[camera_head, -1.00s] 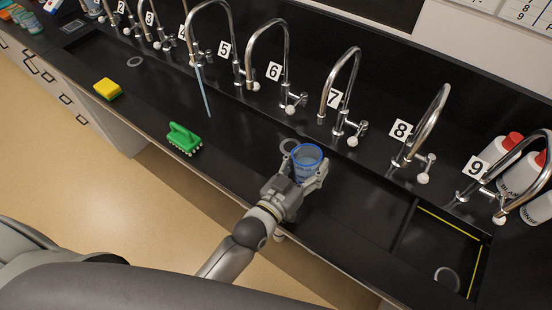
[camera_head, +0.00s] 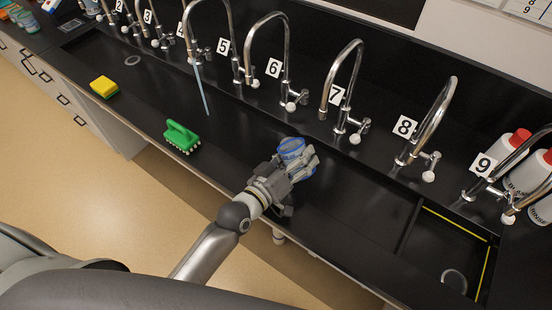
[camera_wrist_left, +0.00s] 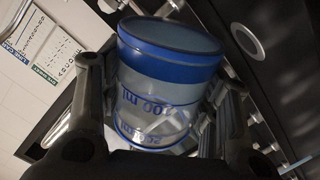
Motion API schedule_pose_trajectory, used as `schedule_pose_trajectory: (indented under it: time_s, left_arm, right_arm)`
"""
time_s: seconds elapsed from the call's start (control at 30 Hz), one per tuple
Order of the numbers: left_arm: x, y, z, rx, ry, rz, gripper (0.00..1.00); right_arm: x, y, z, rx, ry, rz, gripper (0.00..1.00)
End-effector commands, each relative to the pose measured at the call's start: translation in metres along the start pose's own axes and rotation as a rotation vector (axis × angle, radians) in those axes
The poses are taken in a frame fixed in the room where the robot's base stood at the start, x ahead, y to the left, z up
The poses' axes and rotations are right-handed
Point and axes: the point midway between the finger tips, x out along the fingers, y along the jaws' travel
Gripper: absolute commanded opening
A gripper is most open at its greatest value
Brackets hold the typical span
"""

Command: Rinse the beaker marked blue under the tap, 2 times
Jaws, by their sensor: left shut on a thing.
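The beaker (camera_head: 291,149) is clear with a blue band at its rim. It is held above the black sink trough, tilted over. It also shows in the left wrist view (camera_wrist_left: 165,80), with the blue band and volume marks visible; I cannot tell whether liquid is in it. My left gripper (camera_head: 303,165) is shut on the beaker, fingers on both sides of its wall. The tap by label 5 (camera_head: 233,45) has a thin bluish stream (camera_head: 203,92) falling from its spout, left of the beaker and apart from it. My right gripper is not in view.
Taps by labels 6 (camera_head: 287,60), 7 (camera_head: 345,90) and 8 (camera_head: 428,125) arch along the back. A green brush (camera_head: 182,135) and yellow sponge (camera_head: 104,87) lie on the left front edge. Bottles with red caps (camera_head: 520,150) stand at the right. The trough right of the gripper is clear.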

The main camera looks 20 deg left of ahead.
Motion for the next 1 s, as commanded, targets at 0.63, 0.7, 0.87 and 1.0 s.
schedule_pose_trajectory:
  time_s: [0.63, 0.7, 0.87, 1.0]
  left_arm:
    - [0.002, -0.009, 0.009, -0.083, -0.017, 0.001, 0.39]
    - [0.002, -0.010, 0.010, -0.092, -0.019, 0.001, 0.39]
    - [0.003, -0.013, 0.012, -0.113, -0.023, 0.001, 0.39]
    - [0.003, -0.015, 0.014, -0.133, -0.027, 0.001, 0.39]
  right_arm:
    - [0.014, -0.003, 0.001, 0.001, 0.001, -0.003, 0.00]
    - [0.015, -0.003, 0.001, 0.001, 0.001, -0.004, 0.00]
    - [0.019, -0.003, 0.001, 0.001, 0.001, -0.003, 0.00]
    - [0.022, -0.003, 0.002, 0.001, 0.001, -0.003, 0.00]
